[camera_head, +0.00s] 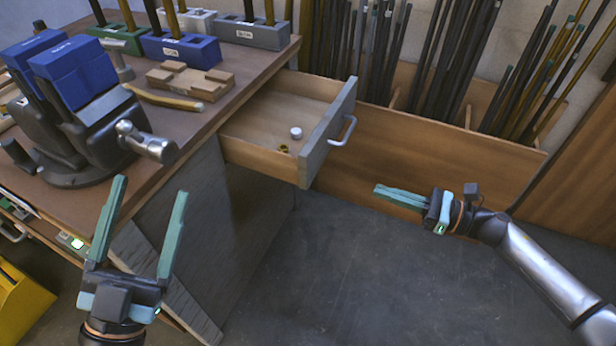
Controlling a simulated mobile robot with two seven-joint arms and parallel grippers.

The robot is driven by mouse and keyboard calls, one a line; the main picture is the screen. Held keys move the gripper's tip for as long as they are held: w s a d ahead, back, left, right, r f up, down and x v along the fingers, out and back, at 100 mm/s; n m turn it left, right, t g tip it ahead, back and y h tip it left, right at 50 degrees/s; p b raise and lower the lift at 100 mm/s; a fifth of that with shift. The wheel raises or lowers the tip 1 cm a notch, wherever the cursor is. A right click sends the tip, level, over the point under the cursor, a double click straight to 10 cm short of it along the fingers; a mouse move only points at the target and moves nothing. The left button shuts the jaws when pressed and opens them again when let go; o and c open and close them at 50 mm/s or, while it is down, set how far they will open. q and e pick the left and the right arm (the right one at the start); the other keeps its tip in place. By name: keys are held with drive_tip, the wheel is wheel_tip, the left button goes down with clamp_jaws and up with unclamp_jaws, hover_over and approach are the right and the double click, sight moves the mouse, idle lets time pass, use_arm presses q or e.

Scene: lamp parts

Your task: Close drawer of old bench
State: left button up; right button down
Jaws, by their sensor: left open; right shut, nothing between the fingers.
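The old bench (238,92) stands at the left with a brown wooden top. Its drawer (262,158) is pulled out to the right, with a grey front (328,128) and a pale metal handle (345,131). A small white round thing (296,132) and a small brass-coloured piece (283,148) lie inside it. My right gripper (378,190) is shut and empty, to the right of and lower in the picture than the drawer front, apart from it. My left gripper (150,188) is open and empty, in front of the bench side at the lower left.
A wooden rack (430,140) of long rods stands behind. The dark floor (330,280) is clear. A yellow box (20,305) is at lower left.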

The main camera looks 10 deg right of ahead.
drive_tip(key=a, duration=0.1)
approach(310, 169)
drive_tip(key=x, duration=0.5)
drive_tip(key=shift+w+a, duration=0.1)
drive_tip(key=shift+w, duration=0.05)
use_arm(q)
drive_tip(key=shift+s+d+r+m+t+h, duration=0.15)
drive_tip(key=shift+s+r+m+h, duration=0.2)
drive_tip(key=shift+s+r+h, duration=0.2)
drive_tip(key=shift+s+d+r+m+t+h, duration=0.15)
drive_tip(key=shift+s+r+m+h, duration=0.25)
drive_tip(key=shift+r, duration=0.25)
use_arm(e)
drive_tip(key=shift+x, duration=0.75)
use_arm(q)
drive_tip(key=shift+a, duration=0.1)
use_arm(e)
drive_tip(key=shift+f, duration=0.1)
